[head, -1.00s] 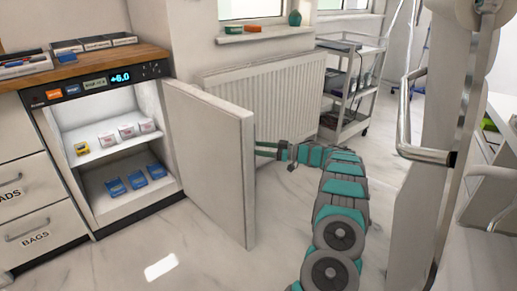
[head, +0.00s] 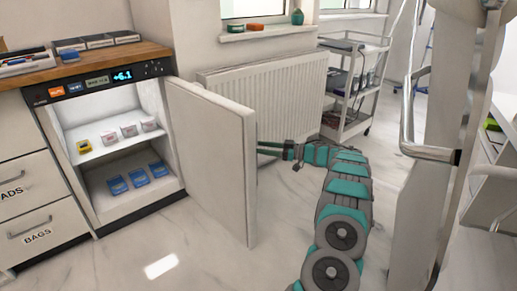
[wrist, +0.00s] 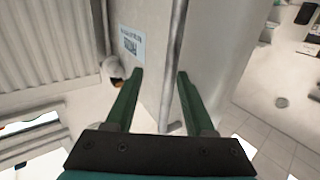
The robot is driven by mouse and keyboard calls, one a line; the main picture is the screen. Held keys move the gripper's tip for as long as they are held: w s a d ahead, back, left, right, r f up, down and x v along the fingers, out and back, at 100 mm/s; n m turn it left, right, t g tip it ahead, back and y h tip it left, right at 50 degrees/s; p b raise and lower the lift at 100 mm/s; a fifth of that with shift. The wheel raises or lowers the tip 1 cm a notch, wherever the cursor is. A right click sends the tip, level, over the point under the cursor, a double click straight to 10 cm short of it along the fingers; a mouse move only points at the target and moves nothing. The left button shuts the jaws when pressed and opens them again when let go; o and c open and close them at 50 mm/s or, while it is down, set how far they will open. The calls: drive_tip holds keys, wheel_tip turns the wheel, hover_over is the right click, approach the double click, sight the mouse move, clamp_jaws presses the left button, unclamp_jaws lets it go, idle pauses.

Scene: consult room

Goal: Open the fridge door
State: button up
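The fridge (head: 160,195) is a small white built-in unit under a wooden counter, with its inside showing. Its white door (head: 210,155) stands wide open, swung out to the right, with its inner face towards the head camera. My gripper (head: 266,148) is just right of the door's free edge, on its outer side; the fingertips are partly hidden by the door. In the wrist view my gripper (wrist: 159,73) has its two green fingers apart. The door's outer face with a small label (wrist: 131,43) and a thin grey vertical bar (wrist: 176,60) show between and beyond them; contact is unclear.
A panel with a metal handle (head: 407,120) is at right. The floor before the fridge is clear.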

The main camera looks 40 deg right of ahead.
drive_tip(key=v, duration=0.6)
idle(0.3)
